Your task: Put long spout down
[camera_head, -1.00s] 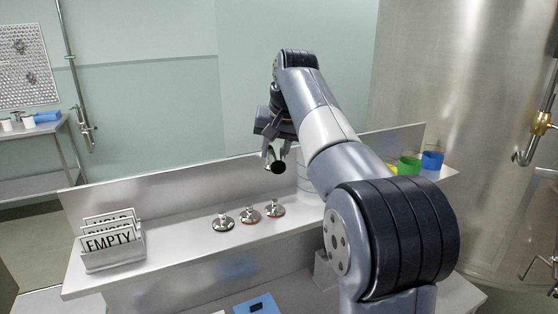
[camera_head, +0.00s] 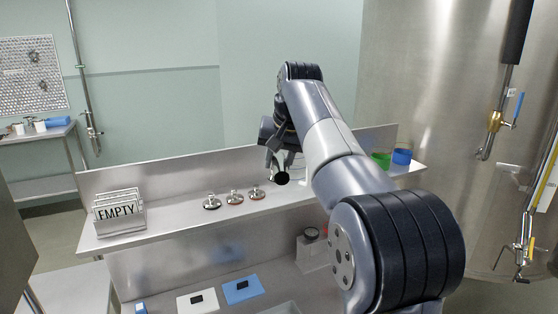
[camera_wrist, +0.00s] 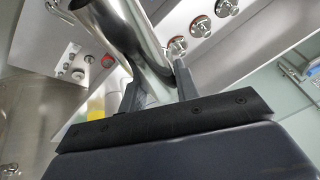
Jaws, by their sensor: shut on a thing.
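The long spout is a shiny bent steel tube. In the wrist view the spout (camera_wrist: 137,40) runs from the upper middle down between the two dark fingers of my gripper (camera_wrist: 158,82), which is shut on it. In the head view my gripper (camera_head: 283,156) is past the far end of my arm, in front of the back wall of the steel shelf (camera_head: 170,222). The dark round open end of the spout (camera_head: 282,178) faces the camera there, apparently above the shelf. Most of the tube is hidden in the head view.
Several signs, the front one reading EMPTY (camera_head: 118,211), stand at the shelf's left. Three steel fittings (camera_head: 234,198) stand mid-shelf. A green cup (camera_head: 381,160) and a blue cup (camera_head: 402,157) are at the right. A steel vat (camera_head: 440,110) with valves stands right. Shelf between signs and fittings is clear.

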